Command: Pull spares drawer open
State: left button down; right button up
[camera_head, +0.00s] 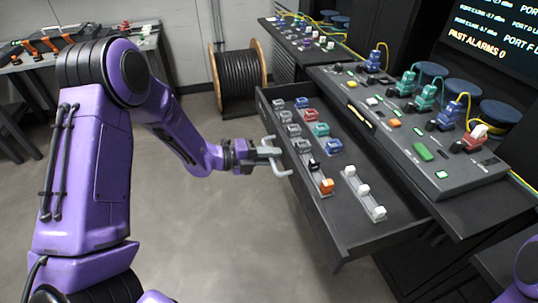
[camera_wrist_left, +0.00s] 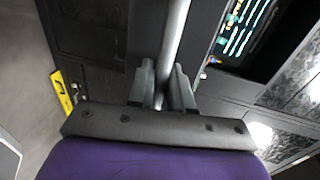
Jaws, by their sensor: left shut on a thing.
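The spares drawer (camera_head: 345,237) stands pulled out from the dark bench, its inside exposed. It holds small grey, red, teal, blue, orange and white connector parts in rows. My left gripper (camera_head: 270,156) is at the middle of the drawer's front edge. In the left wrist view, the two fingers (camera_wrist_left: 163,88) are shut on the silver bar of the drawer handle (camera_wrist_left: 176,30), which runs between them. The gripper hides part of the handle in the head view. My right gripper is out of view; only a piece of my right arm shows at the lower right.
A cable reel (camera_head: 238,72) stands at the back wall. Bare floor (camera_head: 225,235) lies in front of the drawer. A monitor (camera_head: 495,30) is at the upper right.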

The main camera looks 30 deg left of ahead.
pick_arm(q)
jog(key=c, duration=1.2)
grip_release()
jog(key=v, duration=1)
jog(key=shift+s+a+b, duration=0.2)
jog(key=shift+b, duration=0.2)
